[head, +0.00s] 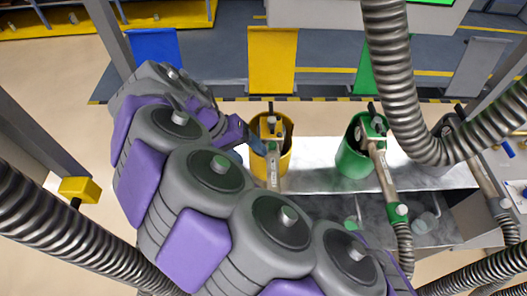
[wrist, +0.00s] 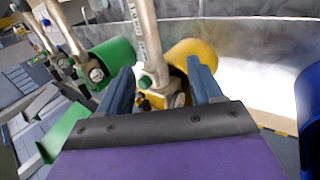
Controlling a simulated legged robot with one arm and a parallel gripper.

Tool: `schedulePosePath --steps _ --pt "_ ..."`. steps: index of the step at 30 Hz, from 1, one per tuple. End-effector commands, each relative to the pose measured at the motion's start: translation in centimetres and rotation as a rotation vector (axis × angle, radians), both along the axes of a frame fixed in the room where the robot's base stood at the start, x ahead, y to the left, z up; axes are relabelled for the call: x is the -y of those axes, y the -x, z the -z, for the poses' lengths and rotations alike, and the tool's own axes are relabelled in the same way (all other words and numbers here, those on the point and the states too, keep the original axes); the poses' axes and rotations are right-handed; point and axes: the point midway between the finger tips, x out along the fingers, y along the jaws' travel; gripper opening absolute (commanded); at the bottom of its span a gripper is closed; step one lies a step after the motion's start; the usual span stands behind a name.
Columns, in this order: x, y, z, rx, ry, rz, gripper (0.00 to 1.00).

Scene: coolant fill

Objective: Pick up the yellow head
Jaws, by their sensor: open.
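The yellow head (head: 271,128) with its grey pipe sits in a yellow cup-shaped holder (head: 287,160) at the middle of the head view. In the wrist view the yellow head (wrist: 165,99) shows between the fingers, with its metal pipe (wrist: 147,40) rising and the yellow holder (wrist: 197,50) behind. My gripper (head: 249,143) is at the left side of the holder in the head view. Its two blue-grey fingers stand apart in the wrist view (wrist: 160,68), one on each side of the head. Whether either finger touches it cannot be told.
A green head (head: 374,126) sits in a green holder (head: 351,161) to the right, with a grey one (head: 452,124) beyond. Blue, yellow, green and grey panels stand behind. Thick corrugated hoses (head: 400,80) hang at right. A blue holder (wrist: 309,100) edges the wrist view.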

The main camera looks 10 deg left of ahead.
Motion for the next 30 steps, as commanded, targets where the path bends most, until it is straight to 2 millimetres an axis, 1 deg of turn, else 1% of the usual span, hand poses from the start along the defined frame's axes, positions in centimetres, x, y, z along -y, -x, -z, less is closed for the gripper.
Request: schedulePosePath --steps 1,4,6,9,13,16,21,24,27,30 --pt "1.0 0.0 0.7 0.0 -0.001 0.006 0.65" --pt "2.1 -0.2 1.8 0.002 -0.003 0.006 0.65" --pt "2.3 -0.3 2.6 0.001 -0.002 0.004 0.65" --pt "2.1 -0.5 3.4 0.002 0.003 0.002 0.65" --pt "1.7 -0.6 3.9 0.001 0.009 0.001 0.65" --pt "1.8 -0.7 4.6 0.002 0.011 0.0 0.65" --pt "3.5 -1.0 6.7 -0.001 0.008 0.007 0.65" --pt "4.8 -1.2 7.6 0.001 0.001 0.004 0.65" --pt "5.5 -1.3 7.9 0.0 -0.001 0.005 0.65" --pt "5.3 -1.3 7.9 0.001 -0.001 0.004 0.65"
